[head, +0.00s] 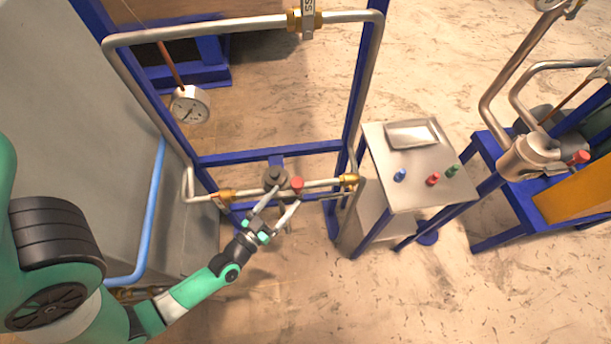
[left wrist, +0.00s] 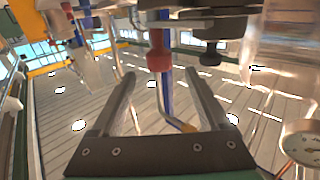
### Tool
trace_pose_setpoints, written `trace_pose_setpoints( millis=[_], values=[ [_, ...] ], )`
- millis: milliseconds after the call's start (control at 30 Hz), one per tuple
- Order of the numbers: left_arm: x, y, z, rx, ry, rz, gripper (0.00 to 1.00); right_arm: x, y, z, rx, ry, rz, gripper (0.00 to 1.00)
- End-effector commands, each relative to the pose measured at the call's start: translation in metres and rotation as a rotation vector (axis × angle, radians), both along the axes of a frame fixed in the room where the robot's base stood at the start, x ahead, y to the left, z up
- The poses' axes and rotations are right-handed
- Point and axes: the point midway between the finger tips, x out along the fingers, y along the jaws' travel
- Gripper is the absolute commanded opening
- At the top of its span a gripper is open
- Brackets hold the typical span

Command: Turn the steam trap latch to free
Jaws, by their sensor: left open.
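The steam trap appears to be the dark grey fitting (head: 275,176) on the lower horizontal pipe of the blue frame. A red knob (head: 297,183) sits beside it, and I take this for the latch. In the left wrist view the red knob (left wrist: 158,52) hangs from a dark fitting, just beyond the fingertips and between their lines. My left gripper (head: 286,197) is open and empty, its fingers reaching up to the pipe close to the red knob. The left wrist view shows its two fingers (left wrist: 160,74) spread apart. I cannot tell whether they touch anything. My right gripper is not in view.
A control stand (head: 382,165) with blue, red and green knobs stands right of the frame. A grey cabinet wall (head: 80,110) and a light blue pipe (head: 150,215) flank my left arm. Floor is open in front.

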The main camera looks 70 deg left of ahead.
Motion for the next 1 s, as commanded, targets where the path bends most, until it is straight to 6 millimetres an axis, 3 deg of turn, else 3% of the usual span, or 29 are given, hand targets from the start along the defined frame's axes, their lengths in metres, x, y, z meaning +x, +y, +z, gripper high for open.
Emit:
trace_pose_setpoints(
  millis=[400,800,1000],
  values=[
    [0.075,0.044,0.000,0.002,-0.003,0.001,0.79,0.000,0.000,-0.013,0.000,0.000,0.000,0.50],
    [0.086,0.050,0.000,0.000,0.000,0.000,0.79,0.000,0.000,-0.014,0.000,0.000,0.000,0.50],
    [0.086,0.050,0.000,0.000,-0.001,0.000,0.43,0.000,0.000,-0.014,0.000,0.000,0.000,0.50]
  ],
)
